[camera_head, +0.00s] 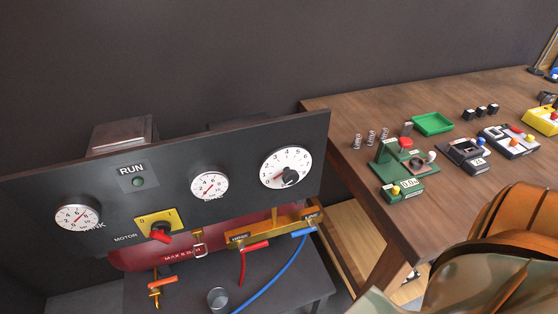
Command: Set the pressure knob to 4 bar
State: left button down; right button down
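The pressure knob (290,176) is black and sits on a round white numbered dial (272,160) at the right end of the dark control panel (240,143). The knob's pointer seems to face left and slightly down, towards the low numbers; the exact mark is too small to read. A smaller white gauge (209,185) with a red needle is left of the dial. Another gauge (77,217) is at the panel's left end. Neither of my grippers is in view, and nothing touches the knob.
A yellow motor switch (173,217) with a red handle and a RUN lamp (138,182) are on the panel. Below are a red tank (125,258), brass manifold (270,228), blue hose (270,280) and cup (217,298). A wooden bench (375,225) with small devices stands right.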

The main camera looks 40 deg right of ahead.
aim_at(291, 177)
jog(key=z, duration=1.25)
